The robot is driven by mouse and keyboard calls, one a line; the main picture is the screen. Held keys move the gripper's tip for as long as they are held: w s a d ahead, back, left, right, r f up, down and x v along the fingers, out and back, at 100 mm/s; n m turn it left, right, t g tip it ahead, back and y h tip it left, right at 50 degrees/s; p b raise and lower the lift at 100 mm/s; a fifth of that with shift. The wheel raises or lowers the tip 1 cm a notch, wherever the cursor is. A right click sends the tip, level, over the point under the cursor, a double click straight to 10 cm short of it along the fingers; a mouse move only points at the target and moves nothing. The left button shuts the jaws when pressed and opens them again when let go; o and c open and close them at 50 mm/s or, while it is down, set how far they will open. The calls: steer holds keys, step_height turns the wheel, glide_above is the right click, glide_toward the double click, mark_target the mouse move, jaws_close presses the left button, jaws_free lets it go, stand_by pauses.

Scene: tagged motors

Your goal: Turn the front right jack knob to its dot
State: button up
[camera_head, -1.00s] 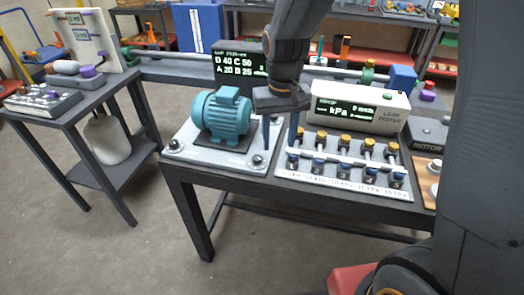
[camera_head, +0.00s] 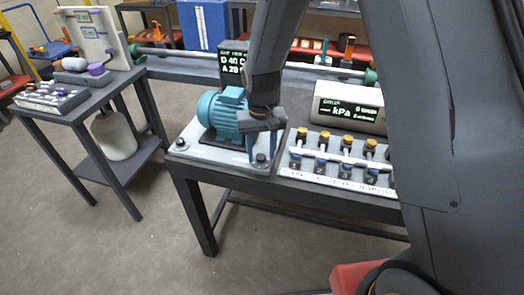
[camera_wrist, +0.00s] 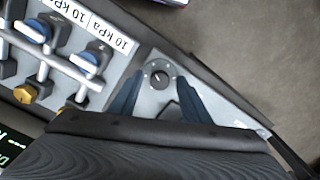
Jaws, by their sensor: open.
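The front right jack knob (camera_head: 261,157) is a small dark knob at the front right corner of the light grey base plate (camera_head: 205,153) under the teal motor (camera_head: 223,110). In the wrist view the knob (camera_wrist: 157,78) has a pale mark on its top and sits on a round grey dial. Its dot is too small to make out. My gripper (camera_head: 261,153) is open and points down over that corner. In the wrist view my gripper's (camera_wrist: 157,76) two blue fingers stand on either side of the knob, with a visible gap on each side.
A valve manifold (camera_head: 340,175) with blue and yellow knobs stands close on the right. The leak tester (camera_head: 350,112) and a dark display (camera_head: 233,62) are behind. A side table (camera_head: 85,105) is at left. The bench's front edge is close to the plate.

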steer(key=c, duration=1)
steer(key=shift+c, duration=0.2)
steer(key=shift+n, duration=0.3)
steer(key=n, duration=1.1)
steer(key=shift+w, duration=0.1)
steer(key=o, duration=1)
